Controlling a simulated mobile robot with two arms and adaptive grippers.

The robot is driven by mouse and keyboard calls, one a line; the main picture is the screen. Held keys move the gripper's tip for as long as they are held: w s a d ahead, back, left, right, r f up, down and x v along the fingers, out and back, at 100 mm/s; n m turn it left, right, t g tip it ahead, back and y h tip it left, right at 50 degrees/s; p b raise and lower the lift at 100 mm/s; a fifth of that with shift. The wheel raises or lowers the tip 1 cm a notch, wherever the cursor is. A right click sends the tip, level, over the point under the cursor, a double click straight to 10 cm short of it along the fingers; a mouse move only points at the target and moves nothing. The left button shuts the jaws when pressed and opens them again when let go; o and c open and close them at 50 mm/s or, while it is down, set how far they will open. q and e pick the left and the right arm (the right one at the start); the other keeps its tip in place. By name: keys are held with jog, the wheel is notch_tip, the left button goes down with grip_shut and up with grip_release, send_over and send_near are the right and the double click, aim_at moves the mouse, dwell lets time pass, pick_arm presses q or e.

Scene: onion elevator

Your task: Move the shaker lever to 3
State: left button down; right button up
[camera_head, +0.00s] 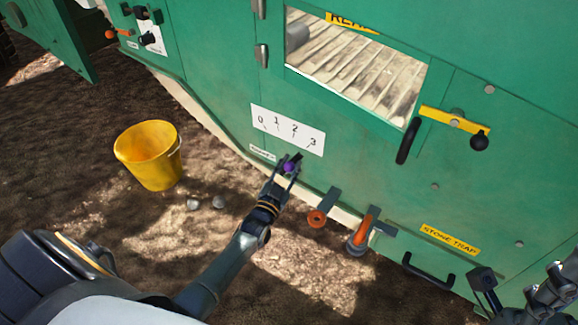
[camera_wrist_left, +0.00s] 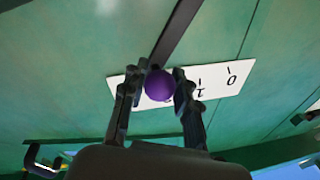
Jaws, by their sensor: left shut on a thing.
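The shaker lever is a dark bar ending in a purple ball knob (camera_head: 288,167), low on the green machine. It sits below the white scale plate (camera_head: 288,128), marked 0 to 3, on the side of 2 and 3. My left gripper (camera_head: 286,168) is shut on the knob. In the left wrist view the purple knob (camera_wrist_left: 159,85) lies between the two fingers (camera_wrist_left: 158,92); it and the fingers hide the scale's higher numbers, while 0 and 1 show. My right gripper (camera_head: 487,290) is at the lower right, its jaw state unclear.
A black handle (camera_head: 428,271) sits below the STONE TRAP label (camera_head: 450,239). A yellow bucket (camera_head: 148,155) stands on the soil at left.

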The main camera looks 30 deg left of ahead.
pick_arm(q)
jog(key=shift+s+d+f, duration=0.15)
jog(key=shift+f, duration=0.1)
jog(key=c, duration=1.2)
grip_release()
jog(key=shift+o, duration=1)
jog(key=shift+r, duration=0.1)
jog(key=s+f, duration=0.1)
jog(key=s, duration=1)
jog(key=shift+s+d+f, duration=0.3)
jog(key=shift+s+d, duration=0.1)
jog(key=shift+d, duration=0.05)
jog(key=shift+r, duration=0.1)
